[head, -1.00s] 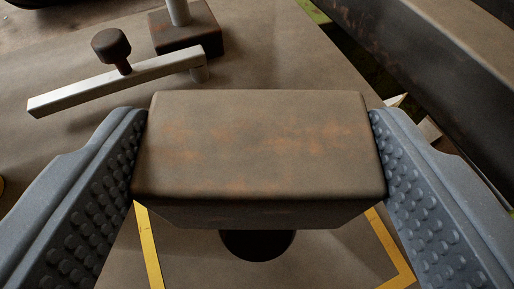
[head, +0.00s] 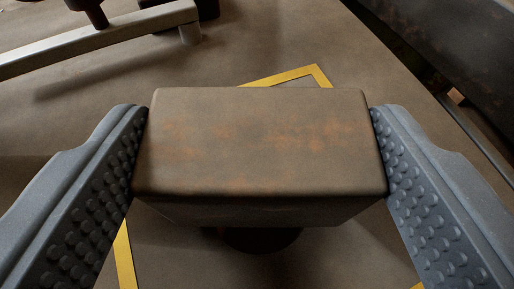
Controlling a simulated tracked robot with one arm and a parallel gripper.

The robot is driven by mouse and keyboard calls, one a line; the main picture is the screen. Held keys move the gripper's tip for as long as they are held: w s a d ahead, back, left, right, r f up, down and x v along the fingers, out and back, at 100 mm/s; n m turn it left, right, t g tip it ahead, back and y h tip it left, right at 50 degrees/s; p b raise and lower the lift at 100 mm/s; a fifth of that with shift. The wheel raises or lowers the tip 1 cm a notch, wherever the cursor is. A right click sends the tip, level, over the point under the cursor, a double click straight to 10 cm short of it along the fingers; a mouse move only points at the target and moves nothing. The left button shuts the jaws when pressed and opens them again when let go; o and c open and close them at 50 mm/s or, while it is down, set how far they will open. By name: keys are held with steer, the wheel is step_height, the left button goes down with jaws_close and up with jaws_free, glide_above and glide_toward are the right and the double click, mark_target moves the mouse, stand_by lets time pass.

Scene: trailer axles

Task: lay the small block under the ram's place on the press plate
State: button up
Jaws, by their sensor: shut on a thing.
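The small block (head: 260,140) is a brown, rust-stained rectangular block in the middle of the head view. My gripper (head: 260,150) is shut on it, with a grey studded finger pressed to each end. The block looks level and hangs over the press plate (head: 330,35), a brown flat surface. A yellow outline (head: 290,76) is marked on the plate, and its parts show behind and to both sides of the block. A dark round shape (head: 252,240) shows below the block's near edge, mostly hidden. I cannot tell the block's height above the plate.
A pale metal bar (head: 100,40) with a dark knob (head: 90,10) lies across the back left, beside a dark block (head: 207,8). A large dark rusty beam (head: 450,50) runs along the back right. The plate between them is clear.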

steer(key=shift+f, duration=0.35)
stand_by(0.3)
steer(key=o, duration=1.8)
steer(key=shift+o, duration=0.8)
steer(key=shift+r, duration=0.1)
